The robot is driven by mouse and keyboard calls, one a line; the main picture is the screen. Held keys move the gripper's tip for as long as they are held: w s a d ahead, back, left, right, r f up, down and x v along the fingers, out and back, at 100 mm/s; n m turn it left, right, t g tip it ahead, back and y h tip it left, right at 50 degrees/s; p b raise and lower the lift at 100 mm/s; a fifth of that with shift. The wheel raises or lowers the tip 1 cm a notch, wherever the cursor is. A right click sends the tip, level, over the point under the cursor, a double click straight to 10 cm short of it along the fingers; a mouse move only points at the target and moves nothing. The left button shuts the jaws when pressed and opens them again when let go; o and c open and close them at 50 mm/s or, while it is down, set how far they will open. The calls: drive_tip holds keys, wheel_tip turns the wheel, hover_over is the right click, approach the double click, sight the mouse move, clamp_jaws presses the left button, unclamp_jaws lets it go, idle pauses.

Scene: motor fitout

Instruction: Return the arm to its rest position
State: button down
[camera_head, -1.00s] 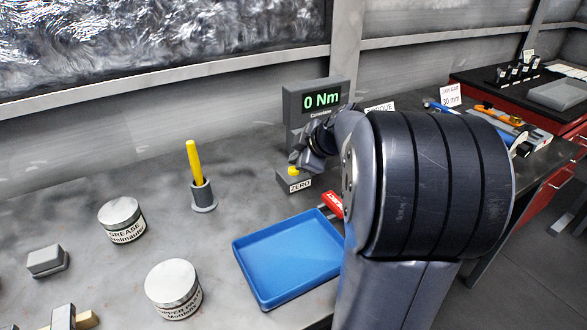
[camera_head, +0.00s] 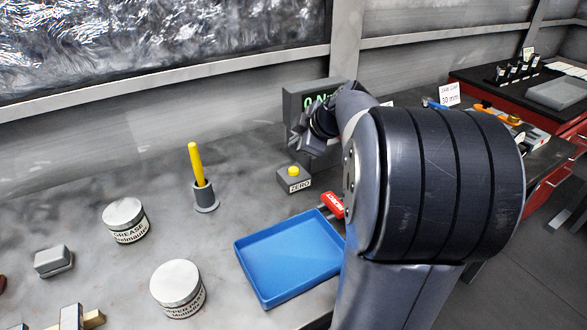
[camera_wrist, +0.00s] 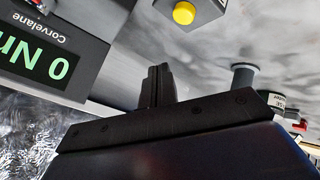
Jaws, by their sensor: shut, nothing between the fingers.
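My gripper (camera_head: 297,147) is raised above the bench, in front of the torque display (camera_head: 292,105) and just above and behind the yellow-buttoned ZERO box (camera_head: 294,180). In the wrist view its fingers (camera_wrist: 157,85) are together with nothing between them. The wrist view also shows the display's green "0 Nm" readout (camera_wrist: 35,60) and the yellow button (camera_wrist: 184,13), which stands clear of the fingers. In the head view my arm covers part of the display.
A blue tray (camera_head: 243,245) and a red-handled tool (camera_head: 333,203) lie by my arm. A yellow stick stands in a grey holder (camera_head: 205,197). Two lidded tins, the grease tin (camera_head: 126,219) and another (camera_head: 178,289), stand left. Bench space between them is clear.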

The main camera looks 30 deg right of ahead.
idle(0.3)
wheel_tip(320, 180, down, 2)
drive_tip(key=shift+b, duration=0.5)
drive_tip(key=shift+r+p, duration=0.3)
drive_tip(key=shift+p, duration=1.2)
drive_tip(key=p, duration=0.3)
drive_tip(key=shift+f, duration=0.1)
wheel_tip(320, 180, up, 6)
drive_tip(key=shift+f+p, duration=0.25)
drive_tip(key=shift+p, duration=0.9)
